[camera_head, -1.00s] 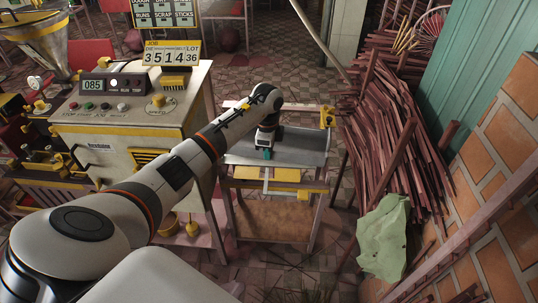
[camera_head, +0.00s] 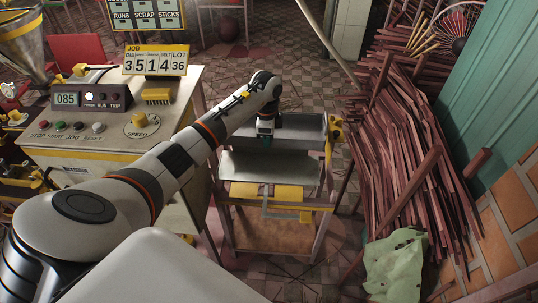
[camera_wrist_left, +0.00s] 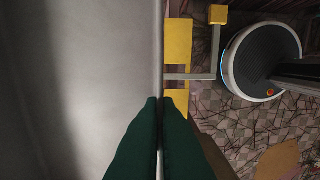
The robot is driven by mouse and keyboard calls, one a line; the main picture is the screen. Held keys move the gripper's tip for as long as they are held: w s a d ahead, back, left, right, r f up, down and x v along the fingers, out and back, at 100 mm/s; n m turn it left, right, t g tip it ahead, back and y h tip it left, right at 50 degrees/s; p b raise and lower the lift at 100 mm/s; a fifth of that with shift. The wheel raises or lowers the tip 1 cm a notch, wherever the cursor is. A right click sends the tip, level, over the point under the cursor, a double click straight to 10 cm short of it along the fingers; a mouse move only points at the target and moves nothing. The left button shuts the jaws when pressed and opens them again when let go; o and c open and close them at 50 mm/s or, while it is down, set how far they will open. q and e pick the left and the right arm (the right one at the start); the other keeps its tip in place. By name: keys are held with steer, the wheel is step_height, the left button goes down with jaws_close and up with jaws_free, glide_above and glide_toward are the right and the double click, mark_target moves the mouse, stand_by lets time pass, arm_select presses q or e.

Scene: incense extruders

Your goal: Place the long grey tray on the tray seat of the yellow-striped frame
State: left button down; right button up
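The long grey tray (camera_head: 268,172) lies across the upper part of the yellow-striped frame (camera_head: 325,218) in the head view. Its smooth grey inside (camera_wrist_left: 80,80) fills the left of the left wrist view. The frame's yellow front plate (camera_head: 275,192) is just below and in front of the tray. I cannot tell whether the tray touches the seat, which is hidden beneath it. My right gripper is not in view.
A control cabinet (camera_head: 110,148) with buttons stands close on the left, under my left arm. A large heap of reddish sticks (camera_head: 400,150) lies to the right. A crumpled green sheet (camera_head: 395,262) lies at the lower right.

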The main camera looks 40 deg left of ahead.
arm_select(q)
steer(key=shift+w+a+f+b, duration=0.15)
steer(key=shift+w+f+b, duration=0.05)
steer(key=shift+f+b, duration=0.2)
steer(key=shift+w+a+f+b, duration=0.15)
steer(key=shift+w+f+b, duration=0.1)
steer(key=shift+f, duration=0.15)
steer(key=b, duration=0.5)
glide_above(267, 181)
step_height(267, 181, down, 5)
step_height(267, 181, down, 7)
steer(key=b, duration=0.6)
steer(key=shift+w, duration=0.15)
step_height(267, 181, down, 4)
steer(key=b, duration=0.4)
steer(key=shift+f+b, duration=0.15)
steer(key=shift+b, duration=0.15)
